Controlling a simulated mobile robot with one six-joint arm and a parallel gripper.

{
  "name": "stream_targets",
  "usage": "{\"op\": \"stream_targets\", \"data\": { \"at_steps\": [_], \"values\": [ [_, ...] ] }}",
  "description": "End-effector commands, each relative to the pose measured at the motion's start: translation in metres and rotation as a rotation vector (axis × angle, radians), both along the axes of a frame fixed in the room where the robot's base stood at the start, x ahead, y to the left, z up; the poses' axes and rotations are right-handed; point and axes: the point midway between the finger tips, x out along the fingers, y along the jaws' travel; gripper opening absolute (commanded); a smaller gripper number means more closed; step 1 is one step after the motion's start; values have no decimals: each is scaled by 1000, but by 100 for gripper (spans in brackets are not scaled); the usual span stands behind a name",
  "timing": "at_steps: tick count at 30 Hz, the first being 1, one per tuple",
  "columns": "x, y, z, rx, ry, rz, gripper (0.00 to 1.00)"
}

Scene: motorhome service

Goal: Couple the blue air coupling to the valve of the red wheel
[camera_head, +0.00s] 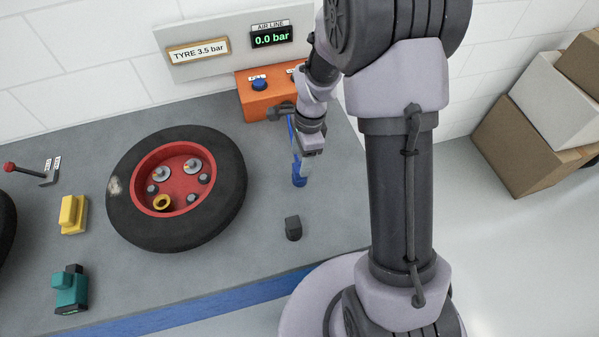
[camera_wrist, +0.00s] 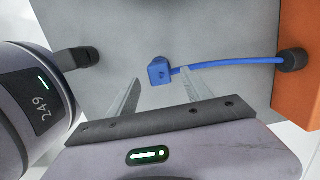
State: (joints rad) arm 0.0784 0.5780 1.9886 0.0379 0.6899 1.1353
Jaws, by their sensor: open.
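The blue air coupling (camera_head: 299,176) stands on the grey bench to the right of the wheel. In the wrist view the coupling (camera_wrist: 159,71) shows as a small blue block between and just beyond my fingertips, on a blue hose (camera_wrist: 230,64). My gripper (camera_head: 306,158) is over the coupling with open jaws; the wrist view shows both fingers (camera_wrist: 158,84) apart. I cannot tell whether either touches it. The red wheel (camera_head: 146,178) lies flat in its black tyre (camera_head: 186,240). Its hub carries silver discs, dark studs and a brass ring (camera_head: 163,203); I cannot tell which part is the valve.
An orange box (camera_head: 257,103) with a blue knob stands behind; the hose enters its fitting (camera_wrist: 292,60). The display (camera_head: 271,38) reads 0.0 bar; a sign (camera_head: 198,51) reads TYRE 3.5 bar. A dark block (camera_head: 293,228), yellow block (camera_head: 73,215) and teal device (camera_head: 70,290) are nearby.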

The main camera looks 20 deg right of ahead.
Motion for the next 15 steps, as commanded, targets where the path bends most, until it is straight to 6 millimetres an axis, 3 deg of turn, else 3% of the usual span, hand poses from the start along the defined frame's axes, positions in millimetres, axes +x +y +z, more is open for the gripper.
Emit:
{"op": "stream_targets", "data": {
  "at_steps": [7,14,15],
  "values": [
    [-3,3,-47,1,4,0,58],
    [-2,4,-49,0,1,0,58],
    [-2,4,-49,0,1,0,50]
  ]
}}
